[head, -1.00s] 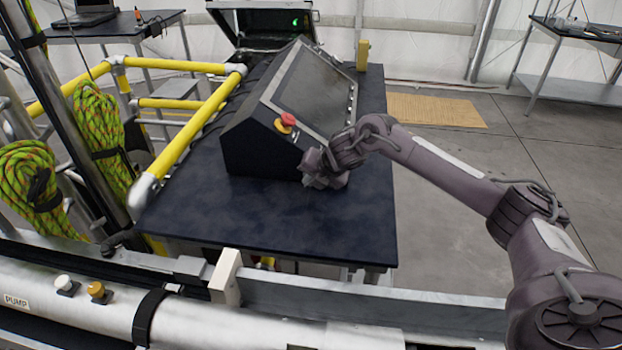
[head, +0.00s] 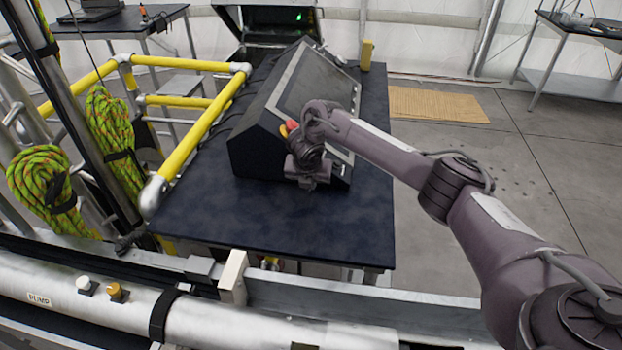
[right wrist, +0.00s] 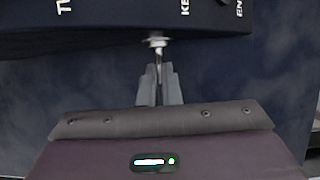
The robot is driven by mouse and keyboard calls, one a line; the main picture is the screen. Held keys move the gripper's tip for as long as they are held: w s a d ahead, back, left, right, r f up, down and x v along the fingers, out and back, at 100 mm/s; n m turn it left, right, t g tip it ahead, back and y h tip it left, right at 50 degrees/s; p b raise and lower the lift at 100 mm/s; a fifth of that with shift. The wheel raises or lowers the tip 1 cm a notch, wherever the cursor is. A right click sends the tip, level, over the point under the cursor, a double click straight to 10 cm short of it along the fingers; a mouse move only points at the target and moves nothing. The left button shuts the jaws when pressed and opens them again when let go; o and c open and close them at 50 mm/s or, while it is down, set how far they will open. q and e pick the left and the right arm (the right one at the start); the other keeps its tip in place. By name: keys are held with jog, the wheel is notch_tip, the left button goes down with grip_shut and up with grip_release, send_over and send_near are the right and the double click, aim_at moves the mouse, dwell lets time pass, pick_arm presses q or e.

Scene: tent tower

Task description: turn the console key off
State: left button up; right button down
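The dark console (head: 262,140) stands on a blue-black table, its sloped screen facing right. In the right wrist view, the silver key (right wrist: 157,43) sticks out of the console's front face, beside partly cut-off white lettering. My right gripper (right wrist: 160,72) is right at it, its two fingers close together with the key's thin shank between them. In the head view, my right gripper (head: 308,182) is at the console's lower front, and my wrist hides the key there. My left gripper is not in view.
A red emergency button (head: 291,127) sits on the console just behind my wrist, partly covered. Yellow rails (head: 205,120) run along the table's left side. The front of the table (head: 270,220) is clear. A yellow block (head: 366,54) stands at the back.

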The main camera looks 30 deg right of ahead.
dwell(0.3)
jog(key=shift+w, duration=0.1)
jog(key=c, duration=1.6)
grip_release()
jog(key=shift+a+r, duration=0.15)
jog(key=shift+r, duration=0.1)
jog(key=v, duration=0.3)
jog(key=p+v, duration=0.3)
jog(key=v, duration=0.1)
jog(key=shift+a+r, duration=0.1)
jog(key=shift+r, duration=0.05)
